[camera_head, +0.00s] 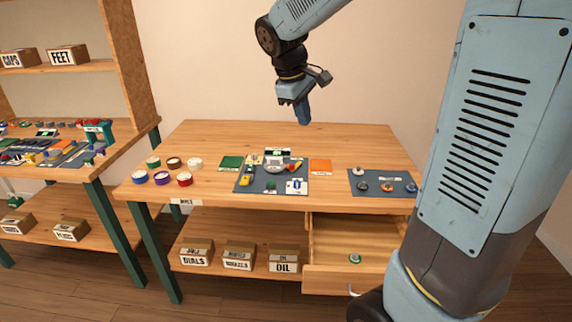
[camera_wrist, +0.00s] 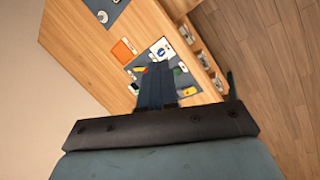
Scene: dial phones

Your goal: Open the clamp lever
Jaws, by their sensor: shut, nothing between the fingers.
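My gripper (camera_head: 303,110) hangs in the air above the back of the workbench (camera_head: 345,140), and its fingers are together with nothing between them. In the wrist view my gripper (camera_wrist: 158,70) points toward the dark work mat (camera_wrist: 200,70), well apart from it. On the mat (camera_head: 245,186) in the head view stand a round grey-white part (camera_head: 275,168), a red piece (camera_head: 292,167) and a yellow piece (camera_head: 245,180). These parts are small, and I cannot tell which one is the clamp lever. In the wrist view my fingers hide part of the mat.
A second mat (camera_head: 372,176) with several small round parts lies to the right. Green (camera_head: 231,163) and orange (camera_head: 320,166) squares flank the middle mat. Several round containers (camera_head: 162,177) stand at the left. An open drawer (camera_head: 330,262) juts out in front. The bench's back is clear.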

